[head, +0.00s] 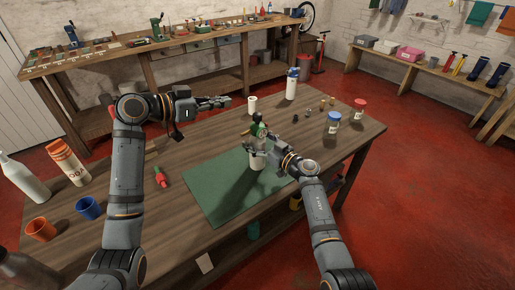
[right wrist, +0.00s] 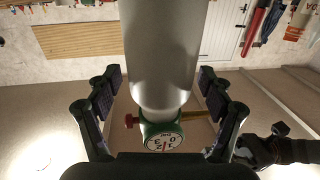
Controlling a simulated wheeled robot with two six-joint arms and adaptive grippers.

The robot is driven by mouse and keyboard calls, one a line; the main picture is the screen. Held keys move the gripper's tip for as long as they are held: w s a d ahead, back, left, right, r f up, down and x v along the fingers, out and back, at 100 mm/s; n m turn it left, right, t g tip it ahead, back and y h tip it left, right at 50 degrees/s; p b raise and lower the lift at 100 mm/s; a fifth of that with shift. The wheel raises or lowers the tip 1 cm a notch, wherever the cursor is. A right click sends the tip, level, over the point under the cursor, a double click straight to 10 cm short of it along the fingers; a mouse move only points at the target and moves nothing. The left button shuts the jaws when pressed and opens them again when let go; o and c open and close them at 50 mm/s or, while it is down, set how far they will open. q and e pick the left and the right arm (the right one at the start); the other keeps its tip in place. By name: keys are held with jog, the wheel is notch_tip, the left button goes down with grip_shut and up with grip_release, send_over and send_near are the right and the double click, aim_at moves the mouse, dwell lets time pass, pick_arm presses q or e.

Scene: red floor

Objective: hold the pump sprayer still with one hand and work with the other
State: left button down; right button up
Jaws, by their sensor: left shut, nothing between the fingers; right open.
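The pump sprayer (head: 258,162) stands upright on the green mat (head: 213,184), with a pale body and a green top. In the right wrist view, which is upside down, its pale cylinder (right wrist: 160,50) and green collar with a round gauge and red knob show close up. My right gripper (head: 257,146) is open, its fingers (right wrist: 160,95) on either side of the sprayer with a gap showing at each side. My left gripper (head: 226,102) is shut and empty, above the table to the left of and behind the sprayer.
A white roll (head: 252,105), a blue-topped white bottle (head: 291,84), a blue jar (head: 333,123) and a red-lidded jar (head: 359,108) stand behind and right. A red-and-green item (head: 161,178), blue cup (head: 89,208) and orange cup (head: 41,229) are at left. The mat's left part is clear.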

jog(key=v, duration=1.2)
